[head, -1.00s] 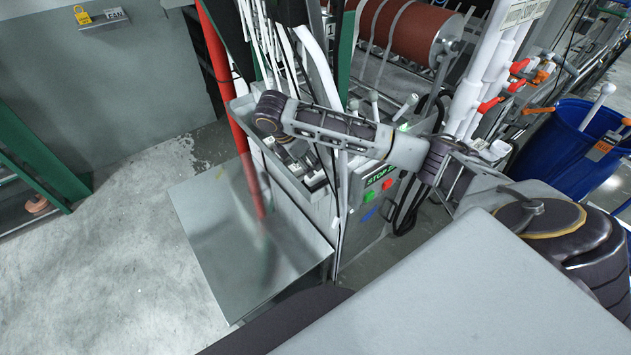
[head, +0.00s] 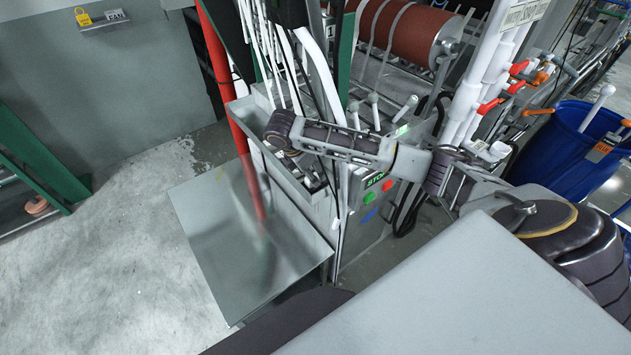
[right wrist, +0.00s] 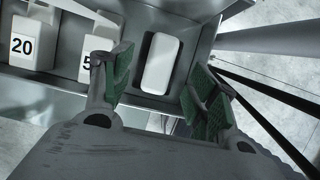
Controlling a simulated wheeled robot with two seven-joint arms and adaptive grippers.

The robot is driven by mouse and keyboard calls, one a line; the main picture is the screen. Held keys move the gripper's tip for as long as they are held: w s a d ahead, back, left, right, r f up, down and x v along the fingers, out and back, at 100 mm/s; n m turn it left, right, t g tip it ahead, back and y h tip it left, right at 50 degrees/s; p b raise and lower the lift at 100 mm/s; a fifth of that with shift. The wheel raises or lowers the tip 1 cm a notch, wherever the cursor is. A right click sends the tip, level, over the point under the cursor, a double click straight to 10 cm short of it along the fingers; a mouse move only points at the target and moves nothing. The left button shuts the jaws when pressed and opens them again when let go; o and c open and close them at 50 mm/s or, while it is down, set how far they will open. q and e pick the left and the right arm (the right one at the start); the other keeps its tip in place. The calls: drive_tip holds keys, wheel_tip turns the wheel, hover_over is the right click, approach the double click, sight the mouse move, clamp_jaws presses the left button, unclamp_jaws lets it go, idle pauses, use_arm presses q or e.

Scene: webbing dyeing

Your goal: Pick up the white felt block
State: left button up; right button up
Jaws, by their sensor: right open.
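The white felt block (right wrist: 162,62) is a pale rounded bar lying in a grey metal tray (right wrist: 205,42) in the right wrist view. My right gripper (right wrist: 164,80) is open, with its green-padded fingers to the left and right of the block's lower part. Neither finger visibly presses on it; I cannot tell how far above the tray the tips are. In the head view my right arm reaches over the tray (head: 268,163) beside the machine, and the arm hides most of the gripper and the block. My left gripper is not in view.
White pieces labelled 20 (right wrist: 33,43) and 5 (right wrist: 92,66) sit left of the block. In the head view a red pole (head: 240,140), white pipes and upright levers (head: 374,108) stand close to my arm. A metal plate (head: 215,225) lies in front.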

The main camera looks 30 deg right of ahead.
drive_tip(key=shift+p+x, duration=0.65)
drive_tip(key=shift+x, duration=1.8)
drive_tip(key=c, duration=0.7)
drive_tip(key=shift+a, duration=0.15)
